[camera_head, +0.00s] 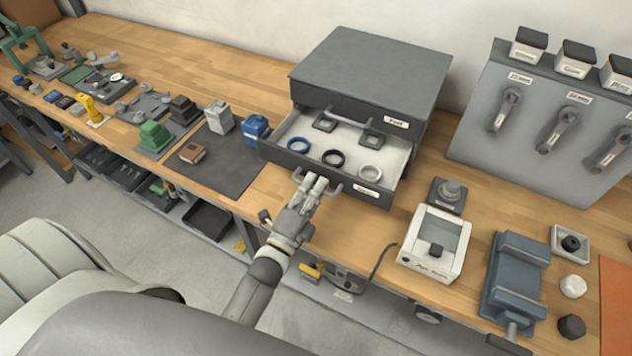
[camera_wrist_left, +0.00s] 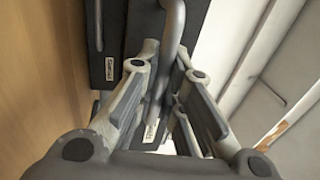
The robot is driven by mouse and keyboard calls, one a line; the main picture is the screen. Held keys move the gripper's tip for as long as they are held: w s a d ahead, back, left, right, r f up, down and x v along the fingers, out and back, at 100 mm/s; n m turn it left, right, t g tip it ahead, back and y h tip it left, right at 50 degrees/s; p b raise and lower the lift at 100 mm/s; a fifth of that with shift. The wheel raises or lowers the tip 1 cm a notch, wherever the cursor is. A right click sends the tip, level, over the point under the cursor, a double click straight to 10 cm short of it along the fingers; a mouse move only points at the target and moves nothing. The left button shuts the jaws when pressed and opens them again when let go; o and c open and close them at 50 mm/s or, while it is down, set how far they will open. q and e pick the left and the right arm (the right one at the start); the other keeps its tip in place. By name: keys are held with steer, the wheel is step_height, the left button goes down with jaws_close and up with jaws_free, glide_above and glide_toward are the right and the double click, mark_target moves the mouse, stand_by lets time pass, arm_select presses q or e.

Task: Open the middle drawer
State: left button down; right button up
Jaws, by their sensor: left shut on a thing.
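The grey drawer cabinet (camera_head: 370,66) stands on the wooden bench. Its top drawer (camera_head: 350,108) is closed. The drawer below it, the middle drawer (camera_head: 381,195), is pulled out towards me. Inside it lie a blue ring (camera_head: 298,145), a black ring (camera_head: 333,158), a white ring (camera_head: 371,171) and two dark square parts near the back. My left gripper (camera_head: 312,182) is at this drawer's front, shut on its bar handle (camera_head: 334,188). In the left wrist view a dark handle bar (camera_wrist_left: 172,40) runs down between the fingers (camera_wrist_left: 163,85). My right gripper is out of view.
Right of the drawer stand a white open-topped box (camera_head: 435,245) and a blue-grey vise-like fixture (camera_head: 516,275). A blue block (camera_head: 256,130) stands close to the drawer's left side. A panel with several levers (camera_head: 550,120) stands at the right. Bench edge runs below the drawer.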

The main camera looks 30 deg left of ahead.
arm_select(q)
steer(key=shift+w, duration=0.1)
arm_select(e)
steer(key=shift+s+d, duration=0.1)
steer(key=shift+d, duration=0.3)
arm_select(q)
steer(key=c, duration=1.6)
jaws_free()
steer(key=shift+o, duration=0.4)
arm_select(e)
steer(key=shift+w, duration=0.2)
arm_select(q)
steer(key=s+f, duration=0.2)
steer(key=s, duration=1)
steer(key=shift+a, duration=0.2)
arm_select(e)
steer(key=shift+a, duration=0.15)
arm_select(q)
steer(key=shift+f, duration=0.15)
